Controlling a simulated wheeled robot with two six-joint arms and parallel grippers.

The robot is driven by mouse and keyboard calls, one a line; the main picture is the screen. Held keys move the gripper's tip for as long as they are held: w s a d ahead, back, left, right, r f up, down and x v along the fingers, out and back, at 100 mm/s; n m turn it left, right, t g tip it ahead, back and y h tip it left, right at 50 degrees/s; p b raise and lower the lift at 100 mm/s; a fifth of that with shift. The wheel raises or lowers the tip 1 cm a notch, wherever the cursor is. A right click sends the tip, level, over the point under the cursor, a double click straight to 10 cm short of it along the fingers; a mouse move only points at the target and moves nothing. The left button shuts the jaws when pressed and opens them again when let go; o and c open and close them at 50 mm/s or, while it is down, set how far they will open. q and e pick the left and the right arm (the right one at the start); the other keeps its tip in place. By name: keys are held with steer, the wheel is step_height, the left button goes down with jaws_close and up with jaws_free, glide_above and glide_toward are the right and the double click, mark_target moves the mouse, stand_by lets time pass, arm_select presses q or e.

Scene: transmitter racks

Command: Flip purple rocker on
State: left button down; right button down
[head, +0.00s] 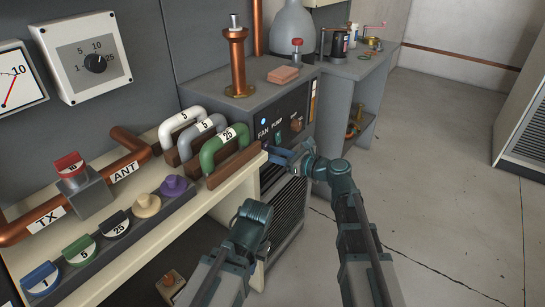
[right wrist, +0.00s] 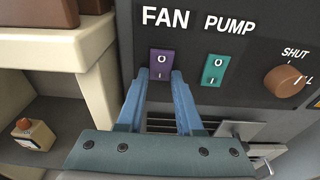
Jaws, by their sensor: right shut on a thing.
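The purple rocker (right wrist: 161,63) is under the word FAN on a dark panel in the right wrist view, with O above and I below. Which half is pressed in, I cannot tell. My right gripper (right wrist: 160,76) has its blue fingertips on either side of the rocker's lower part and is shut on it.
A teal rocker (right wrist: 215,70) under PUMP and a brown SHUT knob (right wrist: 290,80) are just right. The cream bench (head: 240,172) with U-shaped links stands close on the left. A louvred grille (head: 284,205) is below the panel. Open floor (head: 440,170) lies to the right.

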steer(key=c, duration=0.6)
jaws_free()
steer(key=shift+o, duration=0.2)
steer(key=shift+d, duration=0.1)
steer(key=p+v, duration=0.1)
steer(key=v, duration=1.2)
steer(key=shift+s+d+p, duration=0.2)
steer(key=shift+d+p, duration=0.05)
steer(key=shift+p, duration=0.15)
steer(key=shift+a, duration=0.1)
